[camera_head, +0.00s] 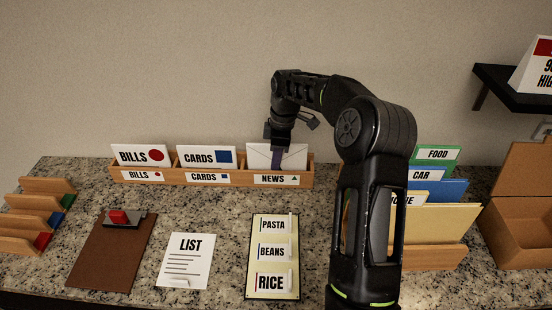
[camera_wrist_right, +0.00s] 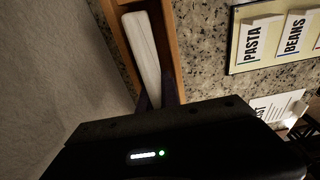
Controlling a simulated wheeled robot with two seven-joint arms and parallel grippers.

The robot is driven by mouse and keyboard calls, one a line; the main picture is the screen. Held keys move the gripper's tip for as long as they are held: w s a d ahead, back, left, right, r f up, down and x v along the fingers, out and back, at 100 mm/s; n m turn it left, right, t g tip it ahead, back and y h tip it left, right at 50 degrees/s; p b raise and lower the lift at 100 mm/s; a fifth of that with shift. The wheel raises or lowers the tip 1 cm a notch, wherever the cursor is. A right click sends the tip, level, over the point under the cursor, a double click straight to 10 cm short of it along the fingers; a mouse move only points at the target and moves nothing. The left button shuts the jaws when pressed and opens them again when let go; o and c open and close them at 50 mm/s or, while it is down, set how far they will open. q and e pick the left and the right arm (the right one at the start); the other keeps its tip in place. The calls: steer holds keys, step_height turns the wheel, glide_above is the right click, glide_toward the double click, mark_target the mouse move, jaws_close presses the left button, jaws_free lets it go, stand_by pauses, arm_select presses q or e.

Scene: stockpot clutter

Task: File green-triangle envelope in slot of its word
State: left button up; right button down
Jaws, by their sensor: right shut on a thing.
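A white envelope (camera_head: 294,156) is upright in the NEWS slot of the wooden sorter (camera_head: 212,178), its lower part hidden by the front wall. Its flap side faces me, and no triangle shows on it. My right gripper (camera_head: 277,155) comes down from above and is shut on the envelope. In the right wrist view the envelope (camera_wrist_right: 142,50) shows edge-on between the wooden walls (camera_wrist_right: 172,45), with the fingers (camera_wrist_right: 158,98) at its near end. The NEWS label (camera_head: 276,179) carries a small dark triangle. My left gripper is out of view.
A BILLS envelope (camera_head: 140,155) and a CARDS envelope (camera_head: 206,158) fill the other slots. A clipboard (camera_head: 110,255), a LIST sheet (camera_head: 186,262) and a PASTA board (camera_head: 273,236) lie in front.

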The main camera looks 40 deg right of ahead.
steer(key=c, duration=1.5)
jaws_free()
steer(key=shift+w+r+p, duration=0.1)
steer(key=shift+r+p, duration=0.4)
steer(key=shift+r, duration=0.05)
steer(key=shift+r+p, duration=2.15)
steer(key=shift+r, duration=0.8)
